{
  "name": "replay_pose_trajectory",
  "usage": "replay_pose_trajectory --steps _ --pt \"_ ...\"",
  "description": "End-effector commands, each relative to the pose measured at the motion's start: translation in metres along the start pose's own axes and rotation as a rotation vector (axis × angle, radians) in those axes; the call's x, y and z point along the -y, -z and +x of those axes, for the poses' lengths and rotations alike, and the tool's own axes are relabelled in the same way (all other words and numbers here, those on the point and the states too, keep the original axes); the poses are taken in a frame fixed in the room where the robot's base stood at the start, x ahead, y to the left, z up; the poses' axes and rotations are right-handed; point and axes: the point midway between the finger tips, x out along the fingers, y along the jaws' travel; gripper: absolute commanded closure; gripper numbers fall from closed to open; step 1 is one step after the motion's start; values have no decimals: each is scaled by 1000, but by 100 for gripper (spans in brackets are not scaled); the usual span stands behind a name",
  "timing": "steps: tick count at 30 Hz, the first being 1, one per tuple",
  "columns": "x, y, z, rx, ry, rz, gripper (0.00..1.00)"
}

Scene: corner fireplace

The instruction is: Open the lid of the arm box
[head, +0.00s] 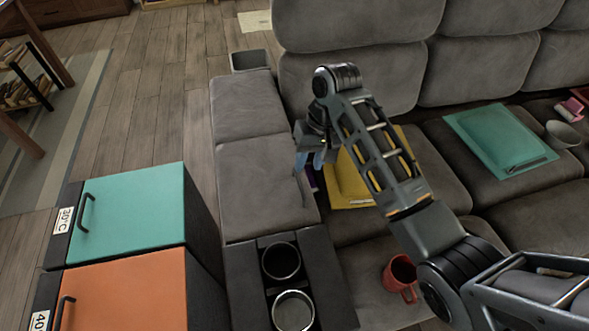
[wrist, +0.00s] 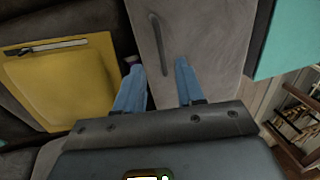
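The arm box is the sofa's grey padded armrest, and its lid (head: 262,190) lies flat and looks shut in the head view. The lid also fills the upper middle of the wrist view (wrist: 208,35), with a dark slim handle (wrist: 160,42) running along it near one side. My gripper (head: 310,162) is over the sofa-side edge of the lid. In the wrist view my gripper (wrist: 160,64) has its two blue fingers apart and nothing between them. The handle's near end points into the gap between the fingers; I cannot tell whether they touch the lid.
Two cup holders (head: 281,260) sit in front of the lid. A yellow folder (head: 345,180) lies on the seat beside it, a red mug (head: 400,276) nearer, a teal folder (head: 500,140) farther right. Teal (head: 130,212) and orange (head: 125,292) boxes stand left.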

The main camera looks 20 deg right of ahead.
Motion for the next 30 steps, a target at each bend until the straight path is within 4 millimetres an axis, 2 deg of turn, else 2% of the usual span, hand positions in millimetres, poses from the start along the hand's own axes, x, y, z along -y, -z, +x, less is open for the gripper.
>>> replay_pose_trajectory --steps 9,15,26,30 --pt "-1 -1 45 3 -1 1 62" --pt "0 -1 68 1 0 1 62" --pt "0 -1 75 0 0 0 62" --pt "0 -1 75 0 0 0 72"
